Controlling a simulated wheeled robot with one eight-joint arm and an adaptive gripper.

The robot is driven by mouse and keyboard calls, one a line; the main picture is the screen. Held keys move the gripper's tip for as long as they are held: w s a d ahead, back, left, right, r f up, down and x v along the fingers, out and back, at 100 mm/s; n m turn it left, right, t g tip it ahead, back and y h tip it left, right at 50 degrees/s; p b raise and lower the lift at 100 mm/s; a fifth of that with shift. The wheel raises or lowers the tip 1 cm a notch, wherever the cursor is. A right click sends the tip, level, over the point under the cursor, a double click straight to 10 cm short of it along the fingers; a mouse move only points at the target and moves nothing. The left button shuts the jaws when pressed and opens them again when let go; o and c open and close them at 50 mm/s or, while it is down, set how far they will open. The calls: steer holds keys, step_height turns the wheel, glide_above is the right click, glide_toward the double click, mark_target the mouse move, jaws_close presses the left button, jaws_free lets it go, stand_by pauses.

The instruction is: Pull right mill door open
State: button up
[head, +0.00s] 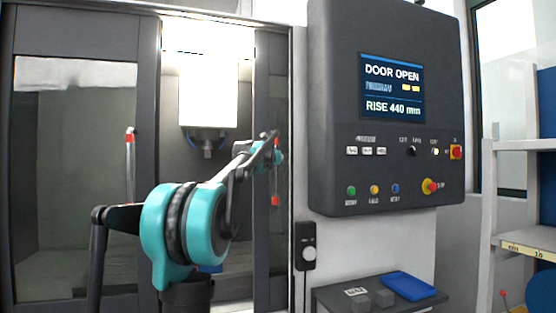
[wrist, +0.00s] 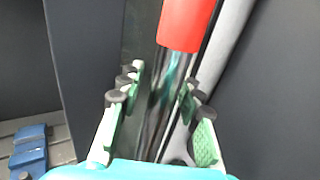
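The right mill door (head: 262,75) is a dark-framed panel with a narrow window, right of a lit gap in the mill front. Its upright handle has red ends; the lower red end (head: 275,201) shows below my gripper (head: 268,156), which hides the middle. In the wrist view, a red handle end (wrist: 186,25) is at the top, with a dark, shiny bar (wrist: 168,85) running down from it. My gripper (wrist: 161,88) is open, its green-padded fingers on either side of the bar. I cannot tell whether a pad touches it.
The left mill door (head: 75,170) has a red-ended handle (head: 130,165). A spindle head (head: 207,100) hangs inside the gap. The control panel (head: 390,110), reading "DOOR OPEN", is right of the door, above a shelf with a blue tray (head: 408,287). A blue vise-like block (wrist: 29,150) shows inside.

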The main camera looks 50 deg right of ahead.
steer(key=shift+a, duration=0.1)
steer(key=v, duration=1.1)
steer(key=shift+s+a, duration=0.2)
steer(key=shift+a, duration=0.15)
